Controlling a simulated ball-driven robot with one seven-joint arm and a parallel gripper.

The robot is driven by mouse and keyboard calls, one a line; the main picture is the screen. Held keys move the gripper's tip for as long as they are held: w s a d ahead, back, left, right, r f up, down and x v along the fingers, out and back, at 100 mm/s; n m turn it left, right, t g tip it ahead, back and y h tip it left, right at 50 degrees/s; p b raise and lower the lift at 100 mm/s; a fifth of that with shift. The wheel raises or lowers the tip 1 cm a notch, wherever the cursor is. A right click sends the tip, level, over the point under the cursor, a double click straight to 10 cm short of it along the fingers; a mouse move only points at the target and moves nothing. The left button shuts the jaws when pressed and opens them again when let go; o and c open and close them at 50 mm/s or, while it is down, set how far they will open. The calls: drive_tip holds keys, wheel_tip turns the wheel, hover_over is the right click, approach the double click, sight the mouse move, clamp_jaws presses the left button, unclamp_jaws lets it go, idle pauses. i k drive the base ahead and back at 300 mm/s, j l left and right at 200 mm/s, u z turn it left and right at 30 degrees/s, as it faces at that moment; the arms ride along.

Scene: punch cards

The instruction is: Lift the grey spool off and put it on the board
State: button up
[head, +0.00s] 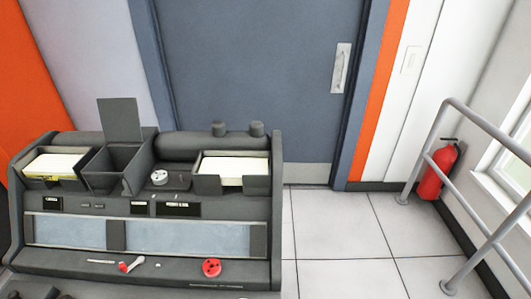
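A small light grey round piece (159,177), which looks like the grey spool, sits upright on the dark top of the punch-card machine (150,208), between the open bin and the right card tray. I cannot tell for sure which surface is the board; two flat grey-blue panels (70,231) lie across the machine's sloping front. My gripper does not show clearly; only dark shapes appear at the bottom left edge, and I cannot tell what they are.
Card trays stand at left (55,163) and right (234,168), with an open dark bin (117,168) between. A red round piece (212,267) and a red-and-white piece (131,264) lie on the front ledge. Floor (340,235) is clear at right, before a railing (428,150) and extinguisher (437,173).

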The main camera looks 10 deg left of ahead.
sight(157, 180)
drive_tip(key=i+l+z, duration=0.35)
drive_tip(key=i+z, duration=0.35)
drive_tip(key=i, duration=0.15)
drive_tip(key=i+u, duration=0.2)
drive_tip(key=i, duration=0.3)
drive_tip(key=i+l+u, duration=0.2)
drive_tip(key=i, duration=0.3)
drive_tip(key=i+u, duration=0.2)
drive_tip(key=i, duration=0.25)
drive_tip(key=i+u, duration=0.45)
drive_tip(key=i, duration=0.85)
drive_tip(key=i+u, duration=0.2)
drive_tip(key=u, duration=0.15)
drive_tip(key=i+l+u, duration=0.2)
drive_tip(key=u, duration=0.15)
drive_tip(key=i+l+u, duration=0.15)
drive_tip(key=u, duration=0.15)
